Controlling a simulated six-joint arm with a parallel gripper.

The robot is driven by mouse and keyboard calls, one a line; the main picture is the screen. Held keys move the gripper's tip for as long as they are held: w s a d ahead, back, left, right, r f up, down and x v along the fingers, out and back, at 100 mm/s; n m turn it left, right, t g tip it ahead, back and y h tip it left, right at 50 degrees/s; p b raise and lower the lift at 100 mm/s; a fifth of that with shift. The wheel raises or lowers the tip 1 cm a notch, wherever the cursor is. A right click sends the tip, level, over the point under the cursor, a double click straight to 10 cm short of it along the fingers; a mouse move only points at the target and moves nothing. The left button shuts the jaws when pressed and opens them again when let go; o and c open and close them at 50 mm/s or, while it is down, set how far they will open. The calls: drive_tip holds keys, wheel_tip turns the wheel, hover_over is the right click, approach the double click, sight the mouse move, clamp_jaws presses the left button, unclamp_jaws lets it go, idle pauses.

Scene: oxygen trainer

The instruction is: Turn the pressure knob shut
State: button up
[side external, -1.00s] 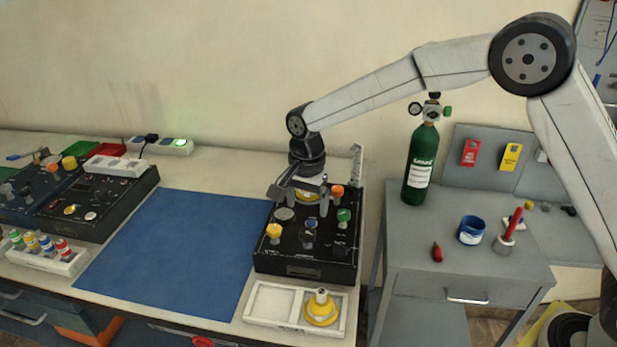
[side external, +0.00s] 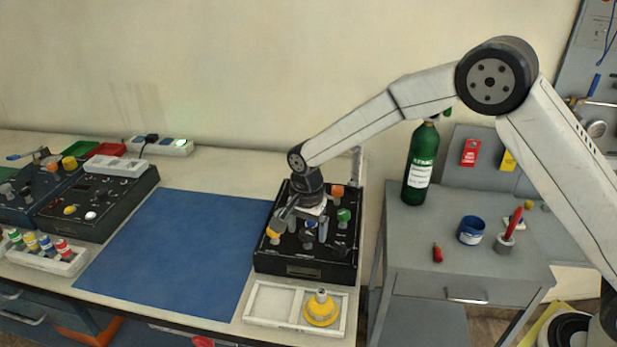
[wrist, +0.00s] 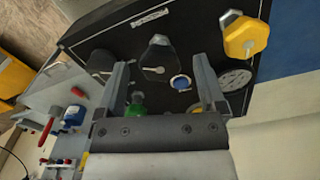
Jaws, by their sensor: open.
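The black oxygen trainer panel (side external: 285,268) sits at the right end of the bench. My gripper (side external: 307,222) points down over its middle, fingers apart and empty. In the wrist view my gripper (wrist: 162,72) has a black knob with a pale pointer mark (wrist: 158,58) and a small blue part (wrist: 181,82) between its fingers; contact cannot be told. A second black knob (wrist: 100,62) is left of the left finger. A yellow knob (wrist: 244,36) and a round gauge (wrist: 236,79) are right of the fingers. A green knob (wrist: 137,103) is partly hidden. Which knob sets pressure is not readable.
An orange knob (side external: 337,191) stands at the panel's back. A white tray (side external: 270,302) with a yellow fitting (side external: 321,309) lies in front. A blue mat (side external: 180,245) is clear on the left. A green cylinder (side external: 420,165) stands on the side table (side external: 400,270).

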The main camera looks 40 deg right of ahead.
drive_tip(key=shift+f, duration=0.3)
clamp_jaws()
